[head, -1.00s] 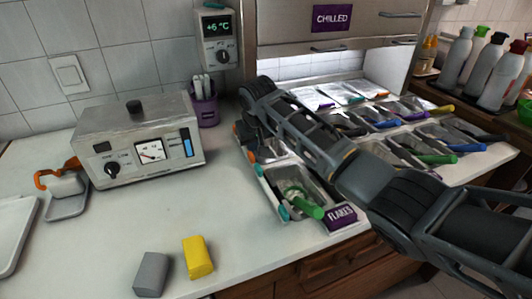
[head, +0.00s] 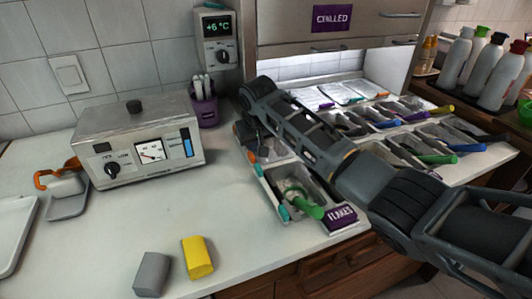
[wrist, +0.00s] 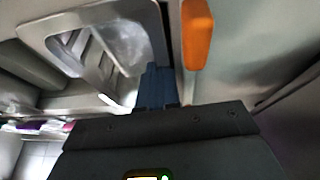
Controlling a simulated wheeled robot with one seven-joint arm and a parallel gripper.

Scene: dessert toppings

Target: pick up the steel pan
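A steel pan (wrist: 155,18) fills the upper middle of the wrist view, its rim close to my gripper. An orange piece (wrist: 197,35) shows just right of the pan. The dark blue fingers of my gripper (wrist: 158,80) reach up to the pan's near rim; they look close together, but I cannot tell whether they grip it. In the head view my arm comes in from the right and its end (head: 247,128) is over the left end of the row of topping pans. My arm hides the fingertips and much of the pan there.
The front pan with the FLAKES tag (head: 342,217) holds pale flakes and a green-handled scoop (head: 310,211). More pans with coloured handles lie right of my arm. A metal appliance (head: 140,145) and purple cup (head: 205,108) stand left. Yellow (head: 198,258) and grey (head: 151,274) blocks lie in front.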

